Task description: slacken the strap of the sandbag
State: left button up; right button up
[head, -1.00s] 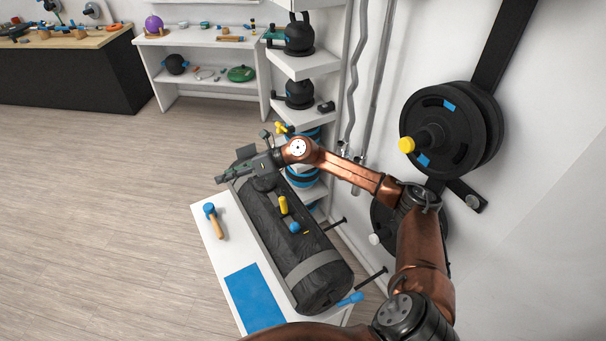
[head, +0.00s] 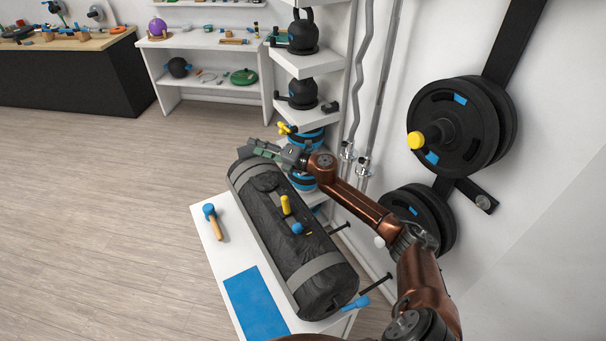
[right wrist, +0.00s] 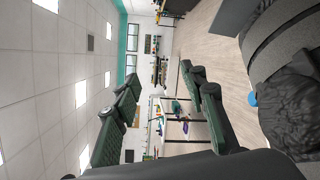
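The sandbag (head: 283,220) is a dark cylinder lying lengthwise on a white bench. A grey strap (head: 316,268) wraps its near end and another grey strap (head: 256,169) its far end. A yellow handle (head: 286,204) and a blue knob (head: 297,228) show on its top. My right gripper (head: 259,149) is at the bag's far end, beside and seemingly above the far strap. In the right wrist view its two dark green fingers (right wrist: 164,104) are apart with nothing between them. The sandbag (right wrist: 290,100) and a grey strap (right wrist: 282,42) lie to their right. My left gripper is not in view.
The white bench (head: 212,245) also holds a blue-headed mallet (head: 213,221) and a blue mat (head: 256,304). A shelf tower with kettlebells (head: 303,34) stands just behind the gripper. Weight plates (head: 455,130) hang on the right wall. The floor at left is clear.

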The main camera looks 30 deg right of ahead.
jog(key=s+d+f+m+t+h+b, duration=0.1)
jog(key=d+f+m+h+b, duration=0.4)
jog(key=d+f+m, duration=0.6)
jog(key=d+f+h, duration=0.2)
jog(key=d+f, duration=0.4)
jog(key=f, duration=0.3)
jog(key=shift+s+d+h, duration=0.15)
jog(key=shift+d+h, duration=0.1)
jog(key=shift+h, duration=0.05)
